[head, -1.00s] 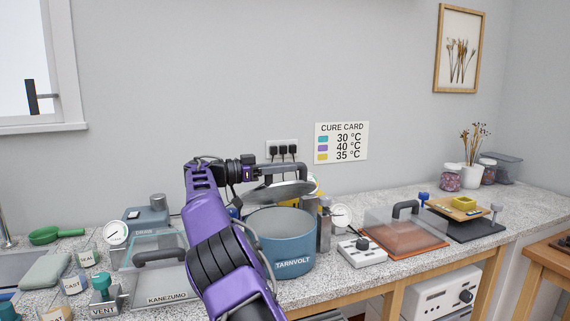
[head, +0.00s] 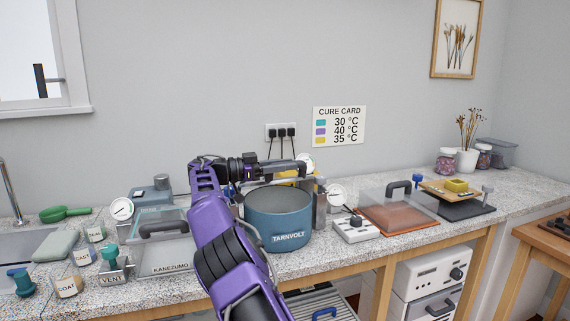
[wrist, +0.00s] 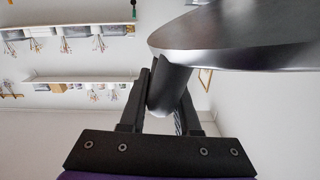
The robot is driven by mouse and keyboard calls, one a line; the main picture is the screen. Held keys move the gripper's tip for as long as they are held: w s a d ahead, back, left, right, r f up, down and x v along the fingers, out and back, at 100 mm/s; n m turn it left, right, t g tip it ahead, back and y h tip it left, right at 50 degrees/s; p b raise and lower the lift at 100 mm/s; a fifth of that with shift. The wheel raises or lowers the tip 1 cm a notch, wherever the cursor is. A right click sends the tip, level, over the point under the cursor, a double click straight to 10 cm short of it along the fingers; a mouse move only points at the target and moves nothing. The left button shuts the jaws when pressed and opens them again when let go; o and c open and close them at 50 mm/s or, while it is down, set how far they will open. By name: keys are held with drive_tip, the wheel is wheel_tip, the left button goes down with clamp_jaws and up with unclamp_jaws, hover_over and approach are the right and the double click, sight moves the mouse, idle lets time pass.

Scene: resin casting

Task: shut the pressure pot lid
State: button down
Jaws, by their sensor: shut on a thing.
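The pressure pot (head: 278,227) is a blue round pot marked TARNVOLT, standing on the bench. Its mouth is uncovered and I see its grey inside. My gripper (head: 256,167) is above the pot's back left rim. In the wrist view my gripper (wrist: 165,100) is shut on the dark lid handle (wrist: 170,87). The grey metallic lid (wrist: 245,37) fills the upper right of that view. In the head view the lid is hard to make out, seemingly near edge-on above the back of the pot.
A clear-lidded box marked KANEZUMO (head: 168,258) stands left of my arm. A white control box (head: 355,230) and a clear cover on an orange base (head: 398,218) stand right of the pot.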

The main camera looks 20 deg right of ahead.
drive_tip(key=shift+f, duration=0.2)
idle(0.4)
drive_tip(key=c, duration=0.7)
unclamp_jaws()
drive_tip(key=shift+o, duration=0.2)
drive_tip(key=shift+a, duration=0.15)
